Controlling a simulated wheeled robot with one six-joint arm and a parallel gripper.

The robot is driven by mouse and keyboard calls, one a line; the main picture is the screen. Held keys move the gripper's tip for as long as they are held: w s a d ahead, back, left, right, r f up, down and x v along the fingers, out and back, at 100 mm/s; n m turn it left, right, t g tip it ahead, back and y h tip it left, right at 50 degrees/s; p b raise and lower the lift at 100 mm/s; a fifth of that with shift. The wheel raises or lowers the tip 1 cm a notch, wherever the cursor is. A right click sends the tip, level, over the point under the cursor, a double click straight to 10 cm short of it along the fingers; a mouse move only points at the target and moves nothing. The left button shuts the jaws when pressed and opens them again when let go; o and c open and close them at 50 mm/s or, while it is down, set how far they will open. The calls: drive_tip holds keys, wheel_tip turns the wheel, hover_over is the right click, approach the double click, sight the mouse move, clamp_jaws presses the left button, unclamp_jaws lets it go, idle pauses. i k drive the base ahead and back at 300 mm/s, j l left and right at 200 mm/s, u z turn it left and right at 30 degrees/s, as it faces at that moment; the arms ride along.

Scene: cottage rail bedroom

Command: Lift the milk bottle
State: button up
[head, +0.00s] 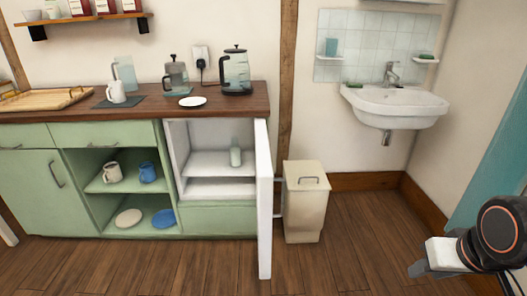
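A small pale grey-green bottle (235,157), which looks like the milk bottle, stands upright on the shelf inside the small white fridge (192,160). The fridge is built into the green counter. Its white door (264,200) stands open and points out into the room on the right side of the opening. My gripper (416,269) is at the lower right of the head view, far to the right of the bottle and apart from it. Its fingers are partly seen from the side, and the gap between them does not show clearly.
A cream bin (306,203) stands right of the open door. The wooden counter (60,113) holds a kettle (236,73), a coffee press (175,75) and a white saucer (192,101). The wooden floor (180,268) in front is clear.

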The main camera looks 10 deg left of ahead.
sight(235, 153)
drive_tip(key=i+j+z, duration=0.2)
drive_tip(key=j, duration=0.4)
drive_tip(key=j+z, duration=0.15)
drive_tip(key=j, duration=1.45)
drive_tip(key=i+j, duration=0.15)
drive_tip(key=j, duration=1.8)
drive_tip(key=i+j, duration=0.15)
drive_tip(key=j, duration=0.8)
